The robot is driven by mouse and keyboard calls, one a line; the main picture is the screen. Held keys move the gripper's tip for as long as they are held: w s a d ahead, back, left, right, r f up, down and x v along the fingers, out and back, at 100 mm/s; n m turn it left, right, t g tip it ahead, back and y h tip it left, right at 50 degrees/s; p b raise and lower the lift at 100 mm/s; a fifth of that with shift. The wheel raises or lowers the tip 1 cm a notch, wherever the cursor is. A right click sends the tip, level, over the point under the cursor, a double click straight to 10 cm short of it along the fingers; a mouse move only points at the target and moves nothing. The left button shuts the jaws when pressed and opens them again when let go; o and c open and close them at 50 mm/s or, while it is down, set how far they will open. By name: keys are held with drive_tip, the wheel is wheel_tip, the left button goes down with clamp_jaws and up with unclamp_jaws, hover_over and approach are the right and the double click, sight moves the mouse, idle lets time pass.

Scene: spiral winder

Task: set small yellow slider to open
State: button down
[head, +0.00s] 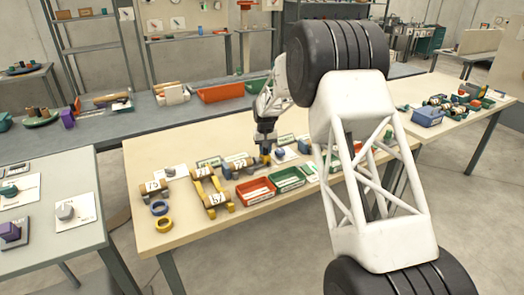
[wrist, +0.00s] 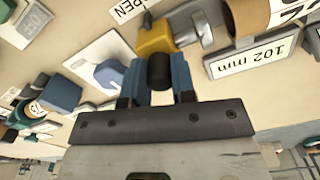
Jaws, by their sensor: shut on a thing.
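The small yellow slider (wrist: 155,36) is at the top centre of the wrist view, with a black round knob (wrist: 159,72) in front of it. My gripper (wrist: 160,66) has its two blue fingers on either side of this knob, shut on it. Part of a label reading "OPEN" (wrist: 130,8) shows just left of the slider. In the head view, my gripper (head: 266,150) points down at the back of the middle table, and a bit of the yellow slider (head: 266,159) shows at its tip. The fingers partly hide the slider's base.
A blue knob on a white plate (wrist: 110,73) is close on the left. Red (head: 255,191) and green (head: 287,177) trays stand in front.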

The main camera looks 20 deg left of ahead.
drive_tip(key=shift+w+d, duration=0.2)
drive_tip(key=c, duration=1.2)
unclamp_jaws()
drive_tip(key=shift+o, duration=1.3)
drive_tip(key=shift+r, duration=3.9)
